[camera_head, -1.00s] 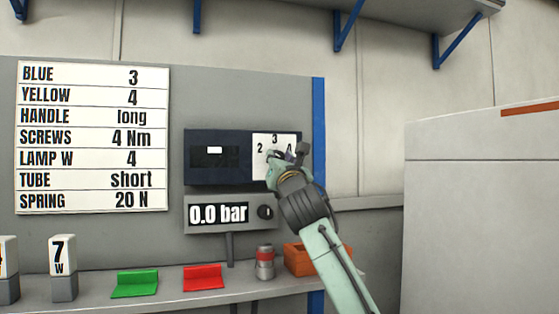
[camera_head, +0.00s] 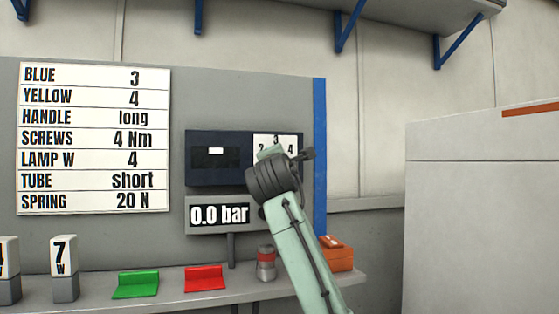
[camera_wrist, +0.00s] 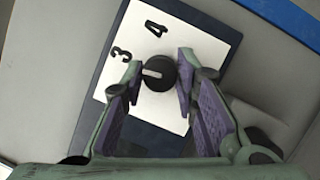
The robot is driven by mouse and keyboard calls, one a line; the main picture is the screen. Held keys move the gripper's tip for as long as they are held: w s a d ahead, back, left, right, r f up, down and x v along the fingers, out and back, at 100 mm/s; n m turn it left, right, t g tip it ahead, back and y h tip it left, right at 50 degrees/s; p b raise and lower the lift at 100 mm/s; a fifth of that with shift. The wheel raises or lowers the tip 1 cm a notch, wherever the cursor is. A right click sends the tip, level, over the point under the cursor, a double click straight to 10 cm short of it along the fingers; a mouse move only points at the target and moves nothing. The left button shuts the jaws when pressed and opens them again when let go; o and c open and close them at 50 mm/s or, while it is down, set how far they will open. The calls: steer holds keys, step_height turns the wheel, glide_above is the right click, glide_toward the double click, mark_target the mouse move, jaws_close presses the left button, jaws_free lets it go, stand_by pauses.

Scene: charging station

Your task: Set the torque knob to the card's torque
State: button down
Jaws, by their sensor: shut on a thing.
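The card (camera_head: 93,138) on the left of the board reads SCREWS 4 Nm. In the wrist view, the round black torque knob (camera_wrist: 158,74) sits on this plate, with 3 and 4 visible. Its light mark points left in the picture, nearer the 3 than the 4. My gripper (camera_wrist: 159,72) has its two fingertips on either side of the knob, shut on it. Other marks on the plate are hidden by the fingers.
The dark torque unit (camera_head: 216,172) sits above the pressure display (camera_head: 219,214) reading 0.0 bar; my arm hides the small knob beside it. A red-and-grey can (camera_head: 266,264) and an orange box (camera_head: 338,256) stand on the shelf below.

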steer(key=shift+r+m+g+y, duration=0.1)
steer(key=shift+m+g+y, duration=0.15)
steer(key=shift+m+g, duration=1.2)
steer(key=shift+r+m+g+y, duration=0.1)
steer(key=shift+m+g+y, duration=0.15)
steer(key=shift+m, duration=2.35)
steer(key=shift+r+m+g+y, duration=0.1)
steer(key=shift+m+g+y, duration=0.2)
steer(key=shift+m+g, duration=1.15)
steer(key=shift+m+t, duration=0.65)
steer(key=shift+m, duration=0.05)
steer(key=c, duration=1.3)
jaws_free()
